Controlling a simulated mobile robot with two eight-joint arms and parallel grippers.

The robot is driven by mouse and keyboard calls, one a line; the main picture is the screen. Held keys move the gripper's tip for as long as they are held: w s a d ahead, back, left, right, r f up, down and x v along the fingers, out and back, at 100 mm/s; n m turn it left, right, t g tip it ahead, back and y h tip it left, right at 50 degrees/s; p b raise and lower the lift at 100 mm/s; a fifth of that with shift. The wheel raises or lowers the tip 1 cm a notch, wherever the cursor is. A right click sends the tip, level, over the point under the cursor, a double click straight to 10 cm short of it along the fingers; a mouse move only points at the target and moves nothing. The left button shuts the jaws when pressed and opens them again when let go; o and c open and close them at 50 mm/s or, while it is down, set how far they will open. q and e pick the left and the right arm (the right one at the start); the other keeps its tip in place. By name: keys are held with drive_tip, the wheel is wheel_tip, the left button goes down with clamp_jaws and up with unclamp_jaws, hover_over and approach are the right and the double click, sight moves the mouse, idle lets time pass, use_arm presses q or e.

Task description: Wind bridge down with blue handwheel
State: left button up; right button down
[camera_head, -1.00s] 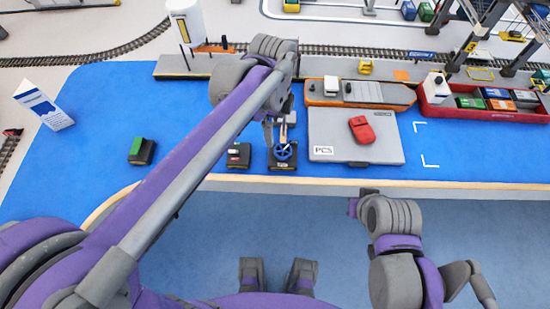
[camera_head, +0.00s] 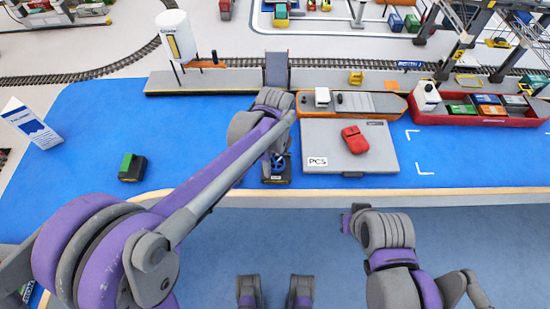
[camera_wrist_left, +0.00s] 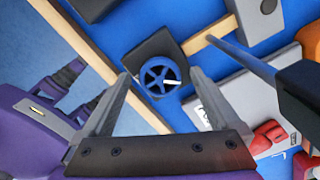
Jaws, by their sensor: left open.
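The blue handwheel (camera_head: 281,163) sits on a small dark base near the front edge of the blue table. In the left wrist view the handwheel (camera_wrist_left: 150,73) lies flat-on beyond my fingertips, with a light handle on its rim. My left gripper (camera_wrist_left: 161,80) is open and empty, its fingers on either side of the wheel in the picture; I cannot tell whether they touch it. In the head view my left forearm and wrist partly cover the wheel. A grey upright panel (camera_head: 277,68) stands behind my wrist; I cannot tell whether it is the bridge.
A grey PCS case (camera_head: 325,150) with a red device (camera_head: 354,139) lies right of the wheel. An orange ship (camera_head: 380,104) and a red ship (camera_head: 460,118) are behind. A black-green box (camera_head: 132,167) stands left, with clear blue tabletop around it.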

use_arm(q)
drive_tip(key=shift+f, duration=0.1)
drive_tip(key=c, duration=1.4)
drive_tip(key=shift+o, duration=0.2)
